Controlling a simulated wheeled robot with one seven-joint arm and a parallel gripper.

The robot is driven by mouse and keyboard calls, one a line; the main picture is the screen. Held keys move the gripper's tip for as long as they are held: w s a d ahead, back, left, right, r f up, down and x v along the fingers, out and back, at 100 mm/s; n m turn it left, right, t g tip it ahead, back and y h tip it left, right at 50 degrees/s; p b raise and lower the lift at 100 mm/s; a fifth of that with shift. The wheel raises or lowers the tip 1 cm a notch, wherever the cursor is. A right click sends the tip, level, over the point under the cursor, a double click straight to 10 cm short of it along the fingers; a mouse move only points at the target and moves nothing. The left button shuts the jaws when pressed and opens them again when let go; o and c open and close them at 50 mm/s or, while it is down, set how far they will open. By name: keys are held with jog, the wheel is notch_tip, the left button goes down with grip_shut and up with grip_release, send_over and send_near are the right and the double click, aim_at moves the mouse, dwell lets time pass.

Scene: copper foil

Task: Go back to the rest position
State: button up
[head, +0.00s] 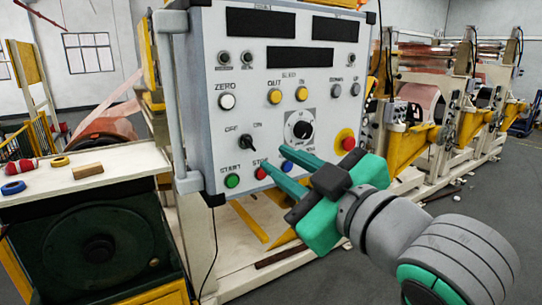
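My gripper (272,157) has two green fingers and reaches up and left toward the lower part of a grey-white control panel (207,55). Its fingers are apart and nothing is held between them. The fingertips overlap the panel near a red button (261,173) and a blue button (287,165). I cannot tell whether they touch the panel. A green button (232,181) sits left of the red one. A black rotary dial (301,130) is above the fingers, and a red emergency button (348,143) on yellow is to the right.
Yellow machines with copper foil (420,97) stand behind at right. The grey floor (500,190) at right is mostly clear.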

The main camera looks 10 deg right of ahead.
jog(key=shift+s+d, duration=0.1)
jog(key=shift+s, duration=0.25)
